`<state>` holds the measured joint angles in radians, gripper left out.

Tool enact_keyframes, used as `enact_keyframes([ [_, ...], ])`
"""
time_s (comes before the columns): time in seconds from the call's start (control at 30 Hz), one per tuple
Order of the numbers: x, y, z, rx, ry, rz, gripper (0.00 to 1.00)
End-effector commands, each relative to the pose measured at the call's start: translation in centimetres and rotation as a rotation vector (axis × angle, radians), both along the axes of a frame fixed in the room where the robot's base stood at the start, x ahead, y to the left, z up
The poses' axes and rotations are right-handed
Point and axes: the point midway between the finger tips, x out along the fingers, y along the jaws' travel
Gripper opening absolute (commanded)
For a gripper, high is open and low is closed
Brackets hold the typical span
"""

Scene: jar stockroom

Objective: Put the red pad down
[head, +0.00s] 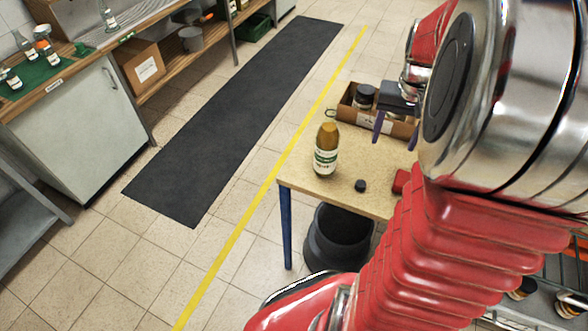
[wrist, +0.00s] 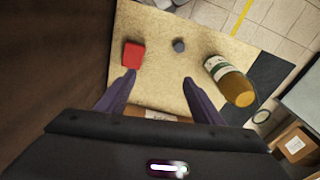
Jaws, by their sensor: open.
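The red pad (wrist: 133,54) lies flat on the small wooden table (wrist: 165,25), at the left in the wrist view. In the head view the red pad (head: 400,181) shows at the table's right side, partly hidden by my arm. My gripper (head: 381,128) is above the table near its back edge. In the wrist view my gripper (wrist: 158,82) has its two purple fingers spread wide with nothing between them. The pad is apart from the fingers, beyond the left fingertip.
A bottle with an amber top (head: 326,150) and a small dark cap (head: 360,186) stand on the table. A cardboard box with jars (head: 375,123) is at its back. A black bin (head: 340,238) stands below. The dark floor mat (head: 235,110) is clear.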

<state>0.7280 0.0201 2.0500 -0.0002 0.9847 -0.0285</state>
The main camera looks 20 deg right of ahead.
Motion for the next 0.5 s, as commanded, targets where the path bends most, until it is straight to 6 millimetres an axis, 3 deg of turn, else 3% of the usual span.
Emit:
enact_keyframes([
  [0.2, 1.2, 5.8, 2.6, -0.043, -0.056, 0.12, 0.61],
  [0.5, 1.1, 13.3, 5.2, -0.087, -0.135, 0.276, 0.61],
])
